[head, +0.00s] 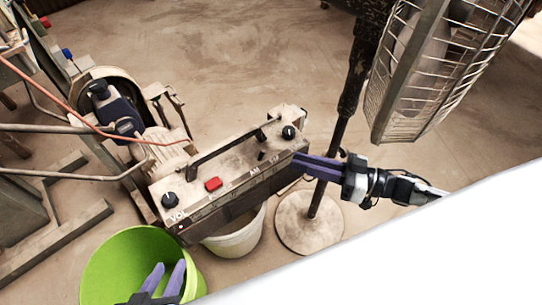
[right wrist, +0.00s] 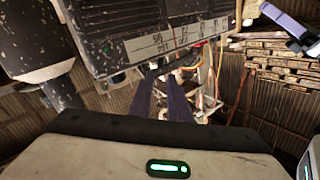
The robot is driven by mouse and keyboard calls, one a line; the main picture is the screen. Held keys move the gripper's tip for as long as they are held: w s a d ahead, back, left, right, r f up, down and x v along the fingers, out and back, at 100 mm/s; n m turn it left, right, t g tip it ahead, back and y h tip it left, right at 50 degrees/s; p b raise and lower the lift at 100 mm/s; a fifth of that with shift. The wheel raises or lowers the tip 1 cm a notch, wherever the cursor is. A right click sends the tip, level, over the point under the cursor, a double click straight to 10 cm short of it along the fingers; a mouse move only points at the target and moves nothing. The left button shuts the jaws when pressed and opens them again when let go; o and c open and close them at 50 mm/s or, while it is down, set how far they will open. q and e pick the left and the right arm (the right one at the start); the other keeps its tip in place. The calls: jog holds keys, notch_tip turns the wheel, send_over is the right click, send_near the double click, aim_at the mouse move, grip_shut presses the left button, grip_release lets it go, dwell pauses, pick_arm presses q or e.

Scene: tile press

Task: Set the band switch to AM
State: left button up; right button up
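A worn grey radio (head: 235,165) stands in the middle of the head view, with a dark carrying handle on top. It has a black knob at the left marked VOL, a red button (head: 213,184), a small black lever (head: 262,155) and a black knob (head: 289,132) at the right. Small lettering, seemingly including AM, runs along its front edge; the switch's setting is unreadable. My right gripper (head: 298,161) is at the radio's right end, its fingers slightly apart and empty. The right wrist view shows the fingers (right wrist: 160,85) below the radio's dial (right wrist: 175,40). My left gripper (head: 168,270) is open over a green bucket.
The green bucket (head: 125,262) stands at lower left and a white bucket (head: 238,238) is below the radio. A fan (head: 415,75) on a stand with a round base (head: 308,228) is at the right. Machinery and an orange cable crowd the left.

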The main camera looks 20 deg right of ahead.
aim_at(271, 159)
jog(key=b+x, duration=0.1)
jog(key=x, duration=0.7)
jog(key=shift+w+a, duration=0.2)
grip_shut()
